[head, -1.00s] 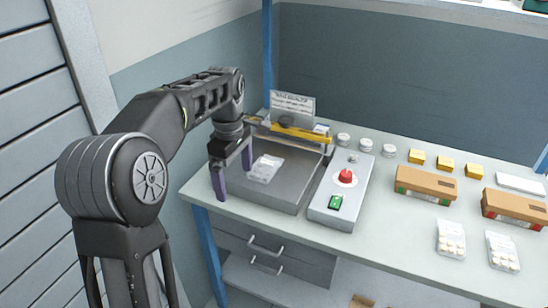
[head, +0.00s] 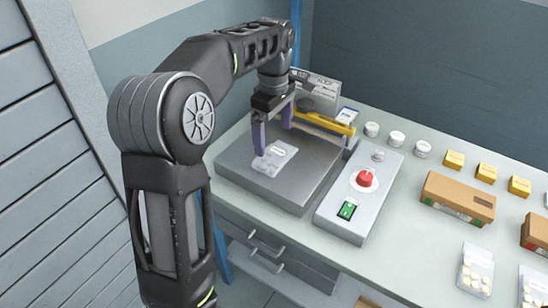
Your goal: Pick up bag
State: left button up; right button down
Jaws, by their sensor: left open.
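A clear bag (head: 276,158) with pale contents lies on the grey metal plate of the sealing machine (head: 300,185). My left gripper (head: 274,140) is open, pointing down at the bag, with its purple fingers apart. The nearer finger is at the bag's left edge; the farther finger is behind it. I cannot tell whether either finger touches the bag. Two more bags with round white items, one of them (head: 476,270), lie at the bench's right front. My right gripper is not in view.
A control box with a red button (head: 365,180) and green switch (head: 347,210) stands right of the plate. A yellow bar (head: 325,124) crosses behind it. White round containers (head: 396,138), yellow boxes (head: 487,173) and a brown carton (head: 458,197) stand farther right.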

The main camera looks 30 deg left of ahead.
aim_at(272, 157)
pick_arm(q)
jog(key=shift+f, duration=1.1)
jog(key=shift+s+a+f, duration=0.1)
jog(key=shift+f, duration=1.2)
jog(key=shift+a+f, duration=0.1)
jog(key=shift+f, duration=1.2)
jog(key=c, duration=1.4)
notch_tip(272, 157, up, 10)
